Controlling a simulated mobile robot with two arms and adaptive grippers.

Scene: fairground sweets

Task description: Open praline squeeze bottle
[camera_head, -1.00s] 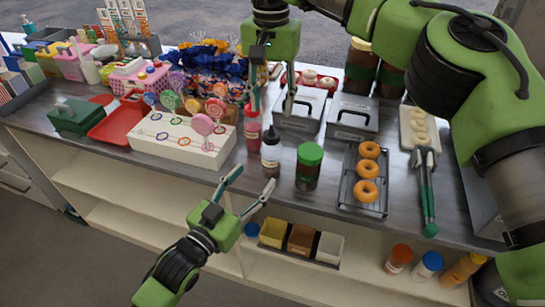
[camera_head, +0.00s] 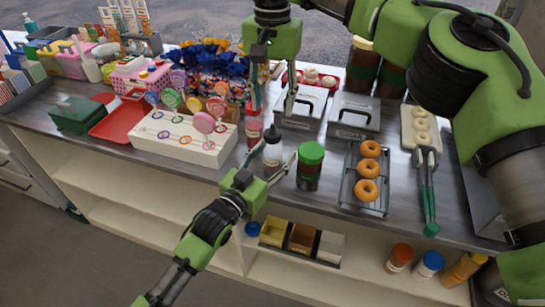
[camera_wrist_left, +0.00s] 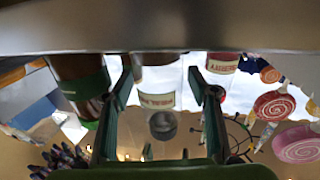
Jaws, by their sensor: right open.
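The praline squeeze bottle (camera_head: 272,151), a small bottle with a dark top and pale label, stands upright near the counter's front edge. In the left wrist view a small bottle with a pale, red-lettered label (camera_wrist_left: 157,100) shows between the fingers. My left gripper (camera_head: 275,153) is open, with a finger on each side of the bottle. The wrist view shows gaps beside it, and I see no clear contact. My right gripper (camera_head: 272,100) is open and points down, above and behind the bottle. Its fingers hold nothing.
A red bottle (camera_head: 254,132) stands close left, and a green-lidded jar (camera_head: 309,167) close right. A white lollipop stand (camera_head: 180,138) is further left. A rack of doughnuts (camera_head: 366,180) and tongs (camera_head: 427,190) lie right. Lidded metal bins (camera_head: 352,117) stand behind.

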